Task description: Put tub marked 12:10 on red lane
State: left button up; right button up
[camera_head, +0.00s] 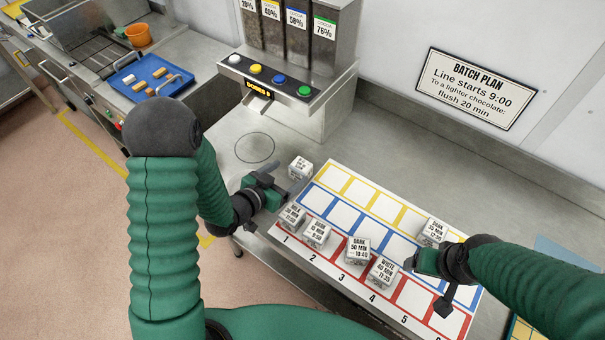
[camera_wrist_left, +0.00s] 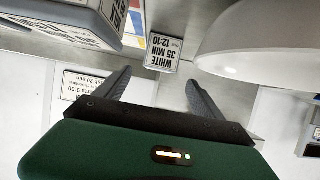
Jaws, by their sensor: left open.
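The tub marked 12:10 (camera_head: 300,167) is a small pale box on the bare steel, just beyond the board's upper left corner. In the left wrist view the tub (camera_wrist_left: 163,52) reads WHITE 35 MIN 12:10 and sits ahead of the fingers. My left gripper (camera_head: 276,199) is open and empty, close to the tub. The red lane (camera_head: 415,296) is the board's numbered front row.
A dark tub (camera_head: 434,231) stands in the yellow lane. Tubs on red include the white 11:35 tub (camera_head: 381,270) and the dark 10:40 tub (camera_head: 357,248). A dispenser (camera_head: 290,90) stands behind. The blue lane (camera_head: 342,215) has bare slots. A blue tray (camera_head: 152,82) lies far left.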

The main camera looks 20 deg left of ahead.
aim_at(299, 168)
pick_arm(q)
jog(key=p+x, duration=0.1)
jog(key=x, duration=0.5)
jog(key=shift+f, duration=0.15)
jog(key=shift+w+d+f, duration=0.1)
jog(key=shift+w+d, duration=0.05)
jog(key=shift+d, duration=0.15)
jog(key=shift+c, duration=1.4)
jog(key=shift+a, duration=0.4)
jog(key=c, duration=1)
jog(key=shift+d, duration=0.15)
jog(key=c, duration=0.4)
jog(key=shift+d, duration=0.1)
grip_shut()
